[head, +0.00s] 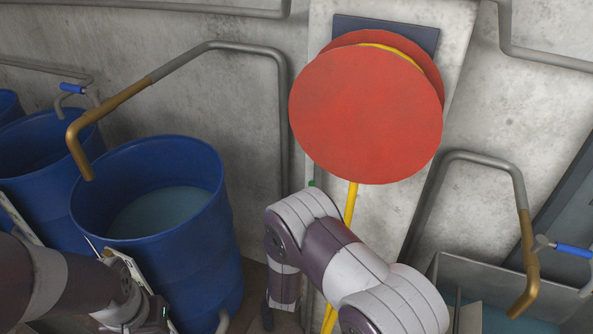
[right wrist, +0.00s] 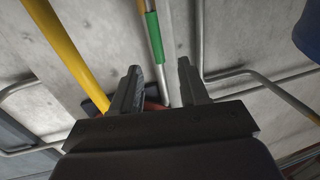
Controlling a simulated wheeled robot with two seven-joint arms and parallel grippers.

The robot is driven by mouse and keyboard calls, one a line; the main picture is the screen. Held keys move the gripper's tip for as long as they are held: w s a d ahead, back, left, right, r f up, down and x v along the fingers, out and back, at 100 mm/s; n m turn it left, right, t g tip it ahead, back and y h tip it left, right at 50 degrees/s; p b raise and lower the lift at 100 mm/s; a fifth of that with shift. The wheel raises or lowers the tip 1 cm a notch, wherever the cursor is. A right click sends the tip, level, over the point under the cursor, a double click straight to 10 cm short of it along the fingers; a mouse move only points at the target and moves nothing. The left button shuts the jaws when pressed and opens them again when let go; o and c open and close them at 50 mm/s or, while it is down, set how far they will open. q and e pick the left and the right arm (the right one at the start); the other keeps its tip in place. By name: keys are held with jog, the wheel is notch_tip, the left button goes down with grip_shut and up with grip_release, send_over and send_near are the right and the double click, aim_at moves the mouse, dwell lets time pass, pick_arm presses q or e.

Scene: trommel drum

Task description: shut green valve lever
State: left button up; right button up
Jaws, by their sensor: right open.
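The green lever grip (right wrist: 155,38) is a sleeve on a thin grey bar, seen in the right wrist view just beyond my right gripper. In the head view only a small green bit (head: 311,184) shows above my right arm. My right gripper (right wrist: 160,85) is open, its two fingers apart with nothing held between them. The green sleeve appears ahead of the gap between the fingertips, and I see no contact. In the head view my right arm hides most of the lever. My left arm enters at the lower left; its fingers do not show.
Blue barrels (head: 185,245) stand at left under a brass-ended pipe (head: 110,105). A metal trough (head: 490,275) is at right.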

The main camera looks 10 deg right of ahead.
jog(key=p+x, duration=0.4)
jog(key=x, duration=0.8)
jog(key=shift+s+d+r, duration=0.2)
jog(key=shift+d+r, duration=0.2)
jog(key=shift+r, duration=0.05)
jog(key=shift+w+a+f, duration=0.15)
jog(key=shift+w+a, duration=0.1)
jog(key=shift+w, duration=0.05)
jog(key=shift+c, duration=0.2)
jog(key=shift+d, duration=0.15)
grip_shut()
pick_arm(q)
jog(key=r, duration=0.4)
jog(key=shift+s+d+r, duration=0.15)
jog(key=shift+s+d, duration=0.05)
jog(key=shift+s, duration=0.05)
